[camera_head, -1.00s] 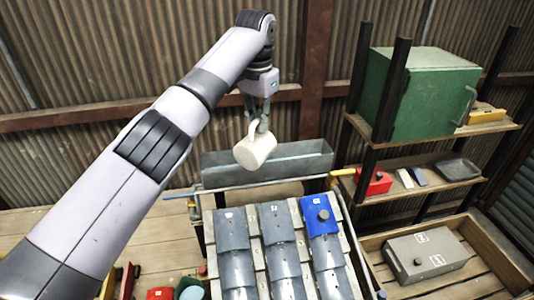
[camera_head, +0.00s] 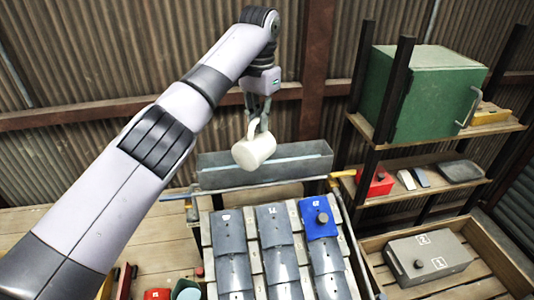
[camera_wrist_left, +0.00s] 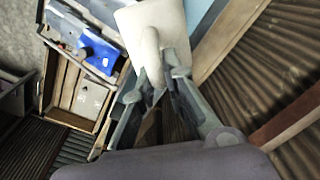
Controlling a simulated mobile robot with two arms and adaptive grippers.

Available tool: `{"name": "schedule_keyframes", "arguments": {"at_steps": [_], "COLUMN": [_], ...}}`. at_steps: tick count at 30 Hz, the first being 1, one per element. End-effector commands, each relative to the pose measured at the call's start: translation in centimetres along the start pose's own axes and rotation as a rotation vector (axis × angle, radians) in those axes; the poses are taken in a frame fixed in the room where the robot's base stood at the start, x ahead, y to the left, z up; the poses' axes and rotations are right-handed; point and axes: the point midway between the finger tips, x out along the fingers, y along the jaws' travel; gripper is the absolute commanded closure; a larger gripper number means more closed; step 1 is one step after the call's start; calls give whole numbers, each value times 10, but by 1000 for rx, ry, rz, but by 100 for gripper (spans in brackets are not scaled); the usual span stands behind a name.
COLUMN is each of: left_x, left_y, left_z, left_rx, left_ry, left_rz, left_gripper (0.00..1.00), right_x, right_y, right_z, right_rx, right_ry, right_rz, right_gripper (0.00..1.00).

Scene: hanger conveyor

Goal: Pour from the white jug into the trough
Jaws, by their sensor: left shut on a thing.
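The white jug (camera_head: 255,152) hangs in my left gripper (camera_head: 257,118), which is shut on its handle. The jug is tilted, with the handle upward, and is above the left-middle part of the trough in the head view. The trough (camera_head: 215,178) is a long grey metal channel behind the sloping panels; a thin pale-blue streak shows inside it. The jug hides part of the trough, and I cannot see a stream. In the left wrist view the jug's pale body (camera_wrist_left: 150,25) is beyond the fingers. My right gripper is not in view.
Sloping grey panels and a blue block (camera_head: 318,218) with a knob lie in front of the trough. A shelf at right holds a green cabinet (camera_head: 425,95) and a red box (camera_head: 378,183). A wooden crate (camera_head: 500,270) holds a grey box (camera_head: 430,258). A corrugated wall is behind.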

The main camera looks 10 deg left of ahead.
Motion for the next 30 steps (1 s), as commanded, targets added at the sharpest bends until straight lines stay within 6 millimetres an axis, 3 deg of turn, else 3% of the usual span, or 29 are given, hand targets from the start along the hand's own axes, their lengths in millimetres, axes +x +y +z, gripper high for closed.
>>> {"name": "schedule_keyframes", "arguments": {"at_steps": [10, 12, 22, 26, 30], "left_x": [-2, 7, 0, -7, -13], "left_y": [-1, 2, 4, 5, 5], "left_z": [13, 16, 38, 45, 48], "left_rx": [0, 1, -6, -8, -10], "left_ry": [102, 142, 335, 403, 430], "left_rz": [-16, -16, -39, -47, -49], "left_gripper": [100, 100, 100, 100, 100], "right_x": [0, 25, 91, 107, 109], "right_y": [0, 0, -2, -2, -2], "right_z": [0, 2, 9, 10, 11], "right_rx": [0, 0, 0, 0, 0], "right_ry": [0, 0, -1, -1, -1], "right_rz": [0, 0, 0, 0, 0], "right_gripper": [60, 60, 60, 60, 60]}}
